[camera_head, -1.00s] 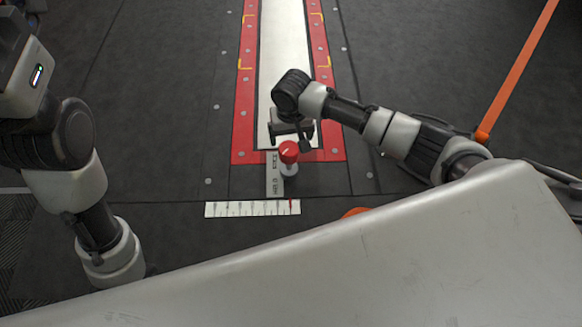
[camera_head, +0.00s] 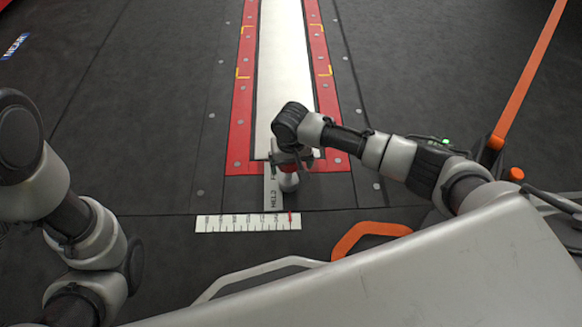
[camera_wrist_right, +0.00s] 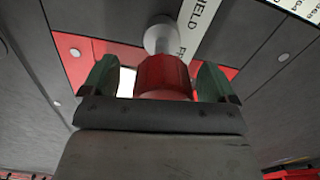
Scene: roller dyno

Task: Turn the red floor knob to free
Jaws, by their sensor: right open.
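The red floor knob (camera_head: 290,178) stands on a pale post at the near end of the red-framed strip; my right gripper partly covers it in the head view. In the right wrist view the red cap (camera_wrist_right: 163,75) sits between the two green-lined fingers. My right gripper (camera_head: 291,160) is open around the knob, and I cannot tell whether either finger touches it. The label plate (camera_head: 271,188) beside the knob reads HELD, with the other word partly hidden; it also shows in the right wrist view (camera_wrist_right: 201,22). My left gripper is out of the picture.
A white scale strip (camera_head: 245,222) with a red mark lies in front of the knob. A red frame (camera_head: 243,125) surrounds the long white strip (camera_head: 279,60). An orange pole (camera_head: 525,75) rises at the right. Dark floor on the left is clear.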

